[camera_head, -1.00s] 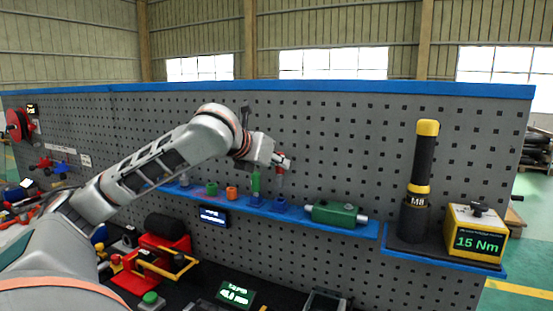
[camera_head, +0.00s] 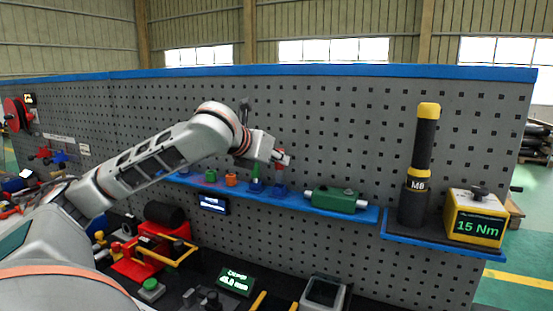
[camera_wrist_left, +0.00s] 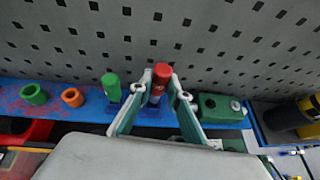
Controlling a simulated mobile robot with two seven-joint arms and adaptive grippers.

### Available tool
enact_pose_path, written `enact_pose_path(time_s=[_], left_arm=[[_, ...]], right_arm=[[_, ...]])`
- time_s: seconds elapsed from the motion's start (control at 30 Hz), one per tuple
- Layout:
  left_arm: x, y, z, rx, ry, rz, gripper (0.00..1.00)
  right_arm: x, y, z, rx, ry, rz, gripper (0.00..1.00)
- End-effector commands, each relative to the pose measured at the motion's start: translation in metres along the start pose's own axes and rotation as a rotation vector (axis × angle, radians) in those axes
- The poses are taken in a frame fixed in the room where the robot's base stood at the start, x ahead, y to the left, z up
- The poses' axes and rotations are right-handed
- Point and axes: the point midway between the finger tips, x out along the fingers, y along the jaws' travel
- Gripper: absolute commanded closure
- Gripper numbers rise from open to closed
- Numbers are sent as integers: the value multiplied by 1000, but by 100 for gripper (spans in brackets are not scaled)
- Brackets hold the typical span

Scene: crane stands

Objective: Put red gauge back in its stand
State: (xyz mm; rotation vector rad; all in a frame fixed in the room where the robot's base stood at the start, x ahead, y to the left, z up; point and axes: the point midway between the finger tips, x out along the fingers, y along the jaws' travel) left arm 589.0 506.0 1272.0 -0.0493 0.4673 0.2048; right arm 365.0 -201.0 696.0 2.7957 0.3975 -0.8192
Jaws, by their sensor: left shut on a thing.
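My left gripper (camera_wrist_left: 162,82) is shut on the red gauge (camera_wrist_left: 161,72), a red-capped upright piece with a greyish lower part. In the head view the gripper (camera_head: 281,158) holds it over a blue stand (camera_head: 280,190) on the blue shelf. In the wrist view the blue stand (camera_wrist_left: 152,110) shows partly behind the gauge and fingers. The gauge's lower end is close to the stand; I cannot tell whether it is inside. My right gripper is not in view.
A green gauge (camera_wrist_left: 111,84) stands in a blue holder just left. Green (camera_wrist_left: 34,94) and orange (camera_wrist_left: 72,97) rings lie farther left on the shelf (camera_head: 225,193). A green block (camera_head: 335,200) sits close right. The grey pegboard (camera_head: 330,130) rises behind.

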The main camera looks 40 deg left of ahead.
Motion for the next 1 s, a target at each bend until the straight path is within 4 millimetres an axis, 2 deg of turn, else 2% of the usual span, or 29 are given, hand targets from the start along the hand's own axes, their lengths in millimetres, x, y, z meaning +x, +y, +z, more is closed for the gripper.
enact_pose_path(time_s=[0.4,1.0], left_arm=[[6,0,-11,0,0,1,100],[16,0,-31,0,0,0,100]], right_arm=[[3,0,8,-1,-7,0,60],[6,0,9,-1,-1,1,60]])
